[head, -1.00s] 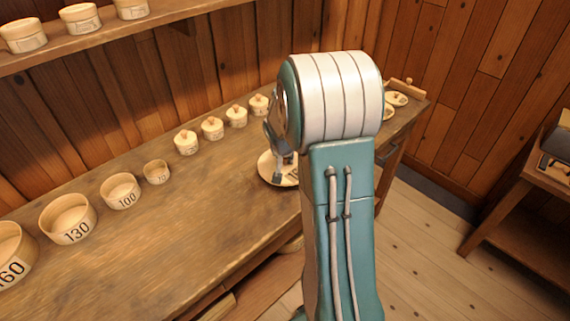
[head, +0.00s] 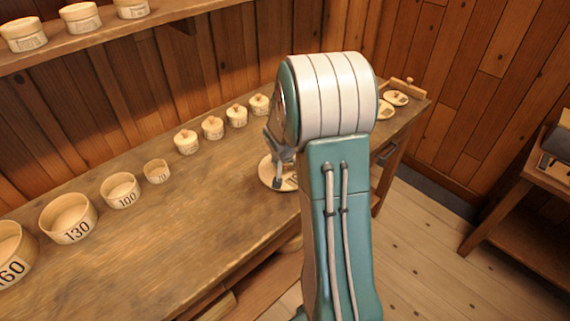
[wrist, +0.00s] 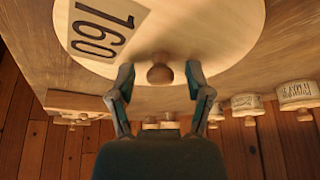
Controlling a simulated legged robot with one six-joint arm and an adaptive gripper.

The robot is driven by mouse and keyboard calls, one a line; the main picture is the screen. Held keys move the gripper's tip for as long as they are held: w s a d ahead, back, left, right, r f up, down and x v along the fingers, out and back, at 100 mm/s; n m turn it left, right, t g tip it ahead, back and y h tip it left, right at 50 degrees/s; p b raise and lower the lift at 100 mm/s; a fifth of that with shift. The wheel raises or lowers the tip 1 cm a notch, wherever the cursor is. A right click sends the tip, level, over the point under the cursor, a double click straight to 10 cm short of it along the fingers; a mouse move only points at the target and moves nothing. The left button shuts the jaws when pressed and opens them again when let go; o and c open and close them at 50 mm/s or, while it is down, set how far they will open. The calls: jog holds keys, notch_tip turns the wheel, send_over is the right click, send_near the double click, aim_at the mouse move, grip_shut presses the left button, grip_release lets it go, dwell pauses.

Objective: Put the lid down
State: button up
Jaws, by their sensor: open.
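The lid (wrist: 215,30) is a round pale wooden disc with a "160" label and a turned knob (wrist: 158,73). In the head view the lid (head: 265,175) lies flat at the table's right part, apparently on the tabletop, partly hidden by my arm. My gripper (wrist: 160,67) is open, with one finger on each side of the knob and a gap on both sides. In the head view my gripper (head: 278,165) is over the lid, mostly hidden behind my own arm.
Open round boxes marked 160 (head: 8,258), 130 (head: 68,222) and 100 (head: 119,193), plus a smaller one (head: 157,173), line the table (head: 190,225). Several small knobbed boxes (head: 212,128) stand behind. Small lids (head: 396,98) lie at the far right. The table's middle is clear.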

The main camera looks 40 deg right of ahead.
jog(key=s+a+r+n, duration=0.1)
jog(key=s+a+r, duration=0.3)
jog(key=a+r, duration=0.15)
jog(key=s+a+r+n+t, duration=0.1)
jog(key=s+a+r, duration=0.25)
jog(key=r, duration=0.35)
jog(key=s+a+r+n, duration=0.1)
jog(key=s+a+r, duration=0.2)
jog(key=a+r, duration=0.25)
jog(key=s+a+r+n+t+y, duration=0.1)
jog(key=s+a+r+n+y, duration=0.2)
jog(key=s+a, duration=0.6)
jog(key=s+n, duration=0.2)
jog(key=s, duration=0.2)
jog(key=shift+s+n, duration=0.15)
jog(key=shift+n, duration=0.15)
jog(key=shift+a+r, duration=0.1)
